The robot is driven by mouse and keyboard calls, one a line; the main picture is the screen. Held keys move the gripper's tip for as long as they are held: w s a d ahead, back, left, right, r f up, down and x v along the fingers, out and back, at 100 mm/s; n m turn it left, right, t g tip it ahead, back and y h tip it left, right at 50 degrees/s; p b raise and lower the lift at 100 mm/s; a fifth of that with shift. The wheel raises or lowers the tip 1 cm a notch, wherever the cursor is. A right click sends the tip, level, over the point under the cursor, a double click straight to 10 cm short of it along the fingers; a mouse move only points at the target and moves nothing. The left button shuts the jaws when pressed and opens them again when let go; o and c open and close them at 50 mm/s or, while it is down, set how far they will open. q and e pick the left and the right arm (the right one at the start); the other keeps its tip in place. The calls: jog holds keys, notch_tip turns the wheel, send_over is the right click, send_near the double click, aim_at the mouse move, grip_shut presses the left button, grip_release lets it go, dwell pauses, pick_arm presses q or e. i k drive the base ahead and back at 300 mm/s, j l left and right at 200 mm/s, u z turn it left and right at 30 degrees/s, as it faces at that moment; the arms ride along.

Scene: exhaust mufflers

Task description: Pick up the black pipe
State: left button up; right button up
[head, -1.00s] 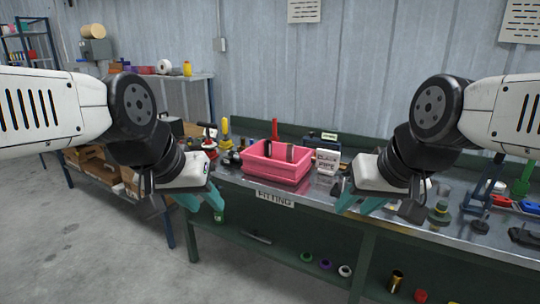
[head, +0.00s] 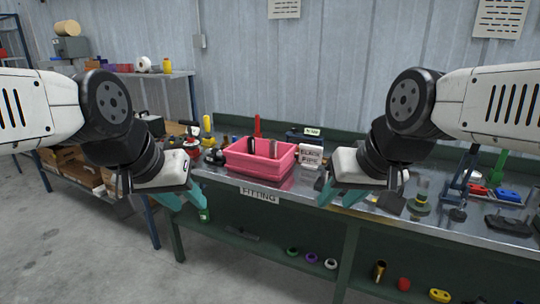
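A pink bin (head: 258,168) stands on the metal bench in the head view, with dark upright pieces in it. One dark piece (head: 251,146) is at the bin's middle and another (head: 273,149) is to its right; I cannot tell which is the black pipe. My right gripper (head: 338,193) is right of and nearer than the bin, fingers apart and empty.
A FITTING label (head: 259,195) is on the bench's front edge. A yellow-handled tool (head: 207,125) and a red upright piece (head: 257,126) stand near the bin. Blue and red parts (head: 495,192) lie at the right. The lower shelf (head: 300,245) holds rings and small parts.

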aim_at(251, 140)
jog(key=z, duration=0.65)
jog(key=u, duration=0.75)
jog(key=i+z, duration=0.3)
jog(key=i, duration=1.3)
